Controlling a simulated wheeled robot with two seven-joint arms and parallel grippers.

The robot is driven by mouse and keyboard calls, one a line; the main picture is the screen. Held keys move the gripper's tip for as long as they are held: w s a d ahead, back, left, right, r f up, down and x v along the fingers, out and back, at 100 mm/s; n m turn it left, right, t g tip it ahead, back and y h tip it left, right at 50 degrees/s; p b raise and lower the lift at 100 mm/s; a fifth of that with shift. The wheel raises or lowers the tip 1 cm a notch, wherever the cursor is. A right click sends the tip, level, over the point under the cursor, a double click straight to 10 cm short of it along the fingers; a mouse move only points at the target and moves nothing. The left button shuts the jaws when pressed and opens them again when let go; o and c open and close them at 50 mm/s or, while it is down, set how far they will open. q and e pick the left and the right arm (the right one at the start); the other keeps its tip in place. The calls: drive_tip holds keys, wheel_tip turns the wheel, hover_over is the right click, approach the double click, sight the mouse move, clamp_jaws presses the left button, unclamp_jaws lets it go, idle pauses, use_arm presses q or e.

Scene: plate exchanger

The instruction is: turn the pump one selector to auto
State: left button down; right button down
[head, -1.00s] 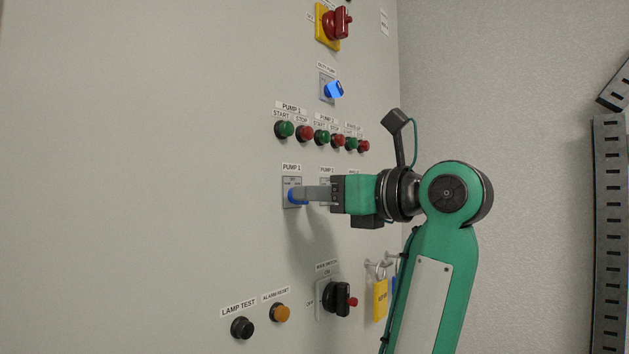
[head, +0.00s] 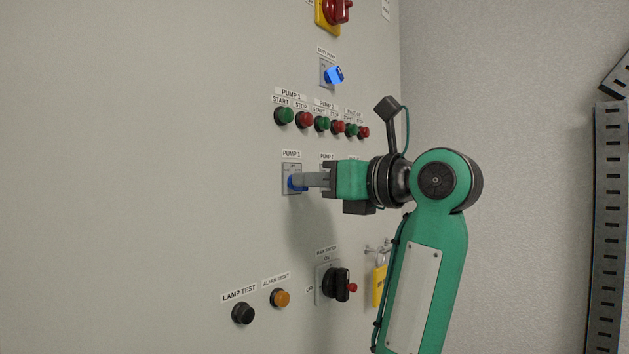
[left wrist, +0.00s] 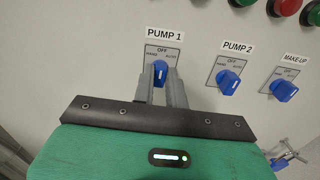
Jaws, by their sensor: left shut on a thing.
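The pump one selector is a blue knob on a grey plate (head: 291,170) under the PUMP 1 label. In the left wrist view the knob (left wrist: 160,69) sits between my two finger tips, below the plate's OFF mark, with HAND at left and AUTO at right. It looks roughly upright there, but the fingers hide its sides. My left gripper (head: 299,181) reaches in from the right and is shut on the knob; it also shows in the left wrist view (left wrist: 162,82). My right gripper is in neither view.
The PUMP 2 selector (left wrist: 229,82) and MAKE-UP selector (left wrist: 285,90) are close on the right. Start and stop buttons (head: 304,119) sit above. A black main switch (head: 337,285) and an orange alarm reset button (head: 281,298) are below. The panel's left side is bare.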

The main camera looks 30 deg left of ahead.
use_arm(q)
drive_tip(key=shift+m, duration=0.3)
drive_tip(key=shift+w+m+b, duration=0.15)
drive_tip(key=shift+m+b, duration=0.85)
drive_tip(key=shift+m, duration=3)
drive_tip(key=c, duration=1.4)
unclamp_jaws()
drive_tip(key=shift+c, duration=0.2)
drive_tip(key=s+d+b, duration=0.1)
drive_tip(key=d+b, duration=0.4)
drive_tip(key=d, duration=0.8)
drive_tip(key=shift+d, duration=0.4)
